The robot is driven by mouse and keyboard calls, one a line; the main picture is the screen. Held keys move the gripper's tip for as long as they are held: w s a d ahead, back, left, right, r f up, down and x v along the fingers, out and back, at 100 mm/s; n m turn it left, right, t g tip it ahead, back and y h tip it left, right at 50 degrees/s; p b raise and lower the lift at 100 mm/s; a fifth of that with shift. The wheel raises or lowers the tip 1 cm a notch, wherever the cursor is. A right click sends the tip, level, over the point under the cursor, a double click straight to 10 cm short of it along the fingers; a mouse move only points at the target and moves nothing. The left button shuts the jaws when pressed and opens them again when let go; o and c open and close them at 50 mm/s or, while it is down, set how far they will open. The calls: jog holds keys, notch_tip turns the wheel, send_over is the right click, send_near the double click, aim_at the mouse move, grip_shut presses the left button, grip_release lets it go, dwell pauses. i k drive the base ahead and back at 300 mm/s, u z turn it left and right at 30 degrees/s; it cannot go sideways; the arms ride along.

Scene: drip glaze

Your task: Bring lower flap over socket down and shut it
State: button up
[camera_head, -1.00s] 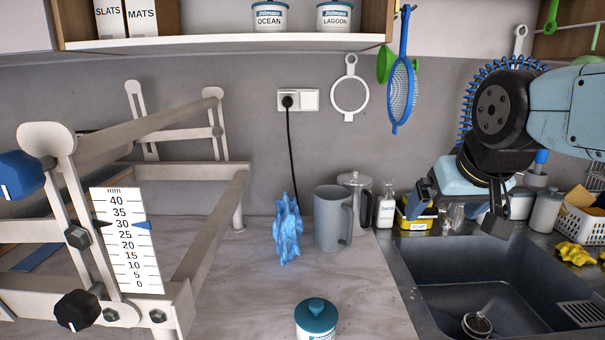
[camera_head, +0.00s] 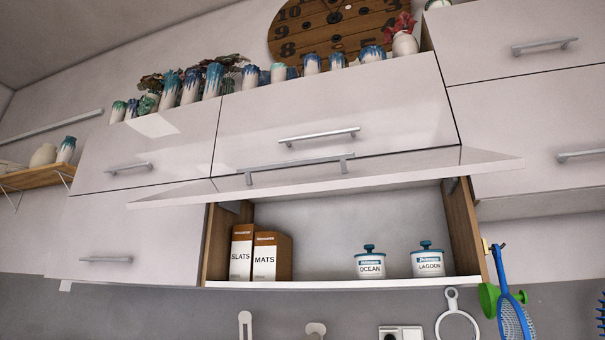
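The lower flap (camera_head: 400,172) is a glossy white panel that stands raised and open, sticking out above the cupboard opening. Its metal bar handle (camera_head: 296,168) shows along its outer edge. Below it is the open cupboard shelf (camera_head: 325,284). The white socket (camera_head: 400,333) is on the grey wall under the cupboard, partly cut off by the bottom edge of the view. My gripper is not in view now.
In the open cupboard are the SLATS box (camera_head: 242,252), MATS box (camera_head: 271,257), OCEAN jar (camera_head: 370,262) and LAGOON jar (camera_head: 428,260). A closed upper flap (camera_head: 390,110) is above. A blue strainer (camera_head: 511,310) hangs at the right.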

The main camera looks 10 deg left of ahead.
aim_at(455, 161)
jog(key=u, duration=0.45)
jog(key=k, duration=1.05)
jog(key=u, duration=0.5)
jog(key=i, duration=0.7)
jog(key=z, duration=0.05)
